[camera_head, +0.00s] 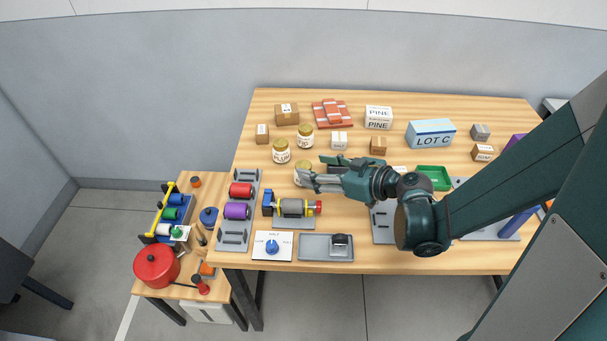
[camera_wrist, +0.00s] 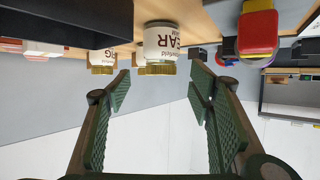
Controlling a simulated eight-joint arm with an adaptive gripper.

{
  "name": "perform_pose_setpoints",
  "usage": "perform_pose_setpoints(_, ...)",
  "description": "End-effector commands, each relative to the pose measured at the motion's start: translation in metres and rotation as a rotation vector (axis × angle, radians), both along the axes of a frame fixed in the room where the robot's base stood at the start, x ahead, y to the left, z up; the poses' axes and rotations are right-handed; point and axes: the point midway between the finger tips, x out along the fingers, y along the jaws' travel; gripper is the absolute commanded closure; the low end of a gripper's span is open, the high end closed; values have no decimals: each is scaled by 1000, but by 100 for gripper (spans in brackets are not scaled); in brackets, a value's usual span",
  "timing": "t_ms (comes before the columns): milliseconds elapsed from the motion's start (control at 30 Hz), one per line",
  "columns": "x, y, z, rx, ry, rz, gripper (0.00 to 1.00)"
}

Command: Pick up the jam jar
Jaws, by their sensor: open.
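Three jars with gold lids and white labels stand on the wooden table. The nearest jar (camera_head: 301,169) is partly hidden behind my gripper (camera_head: 308,180). A second jar (camera_head: 281,152) stands behind it to the left, and a third jar (camera_head: 305,137) farther back. The wrist view appears upside down. In it, a jar with "EAR" readable on its label (camera_wrist: 160,42) is ahead, between the lines of my open fingers (camera_wrist: 160,82), which hold nothing. Another jar (camera_wrist: 102,58), its label ending in "G", shows to the left. Whether the fingers touch the nearest jar is unclear.
A motor-like part (camera_head: 293,207) stands close in front of my gripper. Red and purple rollers (camera_head: 239,201) sit in a grey rack at left. Small boxes, a white PINE box (camera_head: 379,117) and a blue LOT C box (camera_head: 431,133) stand farther back. A green tray (camera_head: 435,177) is at right.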

Motion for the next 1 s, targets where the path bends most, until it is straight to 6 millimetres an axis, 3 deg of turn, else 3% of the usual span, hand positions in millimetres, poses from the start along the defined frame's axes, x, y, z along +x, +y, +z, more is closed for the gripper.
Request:
perform_pose_setpoints(533,4,6,-3,-1,-1,0,47)
perform_pose_setpoints(1000,26,37,-19,0,-1,1,47)
